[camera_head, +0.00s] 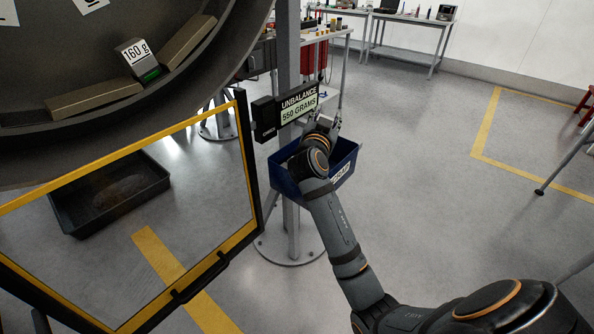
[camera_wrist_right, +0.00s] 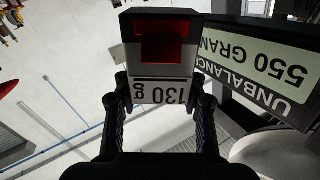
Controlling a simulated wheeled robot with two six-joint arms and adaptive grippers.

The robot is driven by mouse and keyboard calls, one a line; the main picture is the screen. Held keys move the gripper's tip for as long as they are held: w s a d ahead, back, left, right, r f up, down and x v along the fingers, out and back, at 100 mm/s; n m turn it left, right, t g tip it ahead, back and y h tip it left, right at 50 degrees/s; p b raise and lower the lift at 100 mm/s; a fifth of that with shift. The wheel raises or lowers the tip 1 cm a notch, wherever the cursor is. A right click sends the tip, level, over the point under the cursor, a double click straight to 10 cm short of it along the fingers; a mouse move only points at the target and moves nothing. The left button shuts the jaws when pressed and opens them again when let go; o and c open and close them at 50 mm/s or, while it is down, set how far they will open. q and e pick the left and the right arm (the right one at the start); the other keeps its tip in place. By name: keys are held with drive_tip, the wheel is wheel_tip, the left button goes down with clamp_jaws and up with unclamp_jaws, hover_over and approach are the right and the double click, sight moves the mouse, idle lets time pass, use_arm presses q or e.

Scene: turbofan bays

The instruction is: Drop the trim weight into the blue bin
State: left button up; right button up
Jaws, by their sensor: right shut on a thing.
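The trim weight (camera_wrist_right: 161,50), a grey block with a red patch and a "130 g" label, is between the fingers of my right gripper (camera_wrist_right: 160,88) in the right wrist view. My right gripper (camera_head: 328,122) is shut on it. In the head view the gripper is over the blue bin (camera_head: 282,177), close to the display, and I cannot make out the held weight there. The bin is fixed at a grey post, and my arm hides part of its inside. My left gripper is not in view.
A display (camera_head: 297,107) reading "UNBALANCE 550 GRAMS" is right behind the gripper. A second weight (camera_head: 138,60), marked "160 g", sits inside the round casing (camera_head: 60,135). A yellow-framed clear door (camera_head: 246,170) stands left of the bin.

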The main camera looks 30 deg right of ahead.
drive_tip(key=shift+s, duration=0.15)
drive_tip(key=shift+d+f, duration=0.1)
drive_tip(key=shift+f, duration=0.1)
wheel_tip(320, 180, down, 6)
drive_tip(key=b, duration=0.3)
drive_tip(key=shift+r+b, duration=0.2)
drive_tip(key=shift+b, duration=0.1)
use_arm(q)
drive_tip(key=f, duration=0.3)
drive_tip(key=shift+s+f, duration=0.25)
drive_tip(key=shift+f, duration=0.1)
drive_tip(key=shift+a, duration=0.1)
use_arm(e)
drive_tip(key=o, duration=1.3)
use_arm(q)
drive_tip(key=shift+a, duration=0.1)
